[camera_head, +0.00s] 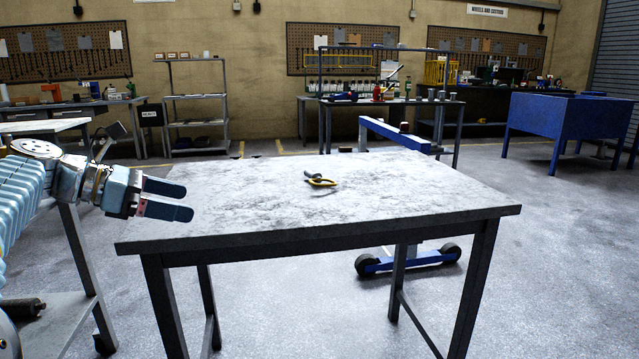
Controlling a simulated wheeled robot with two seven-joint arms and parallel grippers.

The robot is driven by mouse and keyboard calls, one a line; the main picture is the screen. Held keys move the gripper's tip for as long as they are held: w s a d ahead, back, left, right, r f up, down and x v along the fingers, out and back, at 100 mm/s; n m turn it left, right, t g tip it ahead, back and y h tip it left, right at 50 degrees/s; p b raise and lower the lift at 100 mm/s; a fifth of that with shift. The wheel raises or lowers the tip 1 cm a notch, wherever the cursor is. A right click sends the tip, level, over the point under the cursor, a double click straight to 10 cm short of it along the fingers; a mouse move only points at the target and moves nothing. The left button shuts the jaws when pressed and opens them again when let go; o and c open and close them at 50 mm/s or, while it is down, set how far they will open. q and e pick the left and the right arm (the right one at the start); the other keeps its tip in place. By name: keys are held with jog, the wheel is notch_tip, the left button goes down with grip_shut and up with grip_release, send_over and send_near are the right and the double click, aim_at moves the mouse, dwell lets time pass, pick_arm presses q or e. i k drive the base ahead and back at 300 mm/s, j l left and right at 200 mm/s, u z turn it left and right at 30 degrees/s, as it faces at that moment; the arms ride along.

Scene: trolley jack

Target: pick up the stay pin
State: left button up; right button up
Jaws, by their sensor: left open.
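A small item with a dark grey stem and a yellow loop (322,182) lies on the worn grey table (430,195), near its middle. It looks like the stay pin, but it is too small to make out in detail. My left gripper (186,200) is at the left end of the table, fingers pointing right. Its two dark blue fingers are apart with nothing between them. A wide gap of bare tabletop separates it from the item. My right gripper is out of view.
The tabletop around the item is clear. A blue wheeled jack (405,262) stands behind and partly under the table. A grey shelf unit (78,300) stands at the left. Further back are workbenches and a blue bench (570,125).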

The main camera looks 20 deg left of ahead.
aim_at(316, 178)
jog(key=i, duration=1)
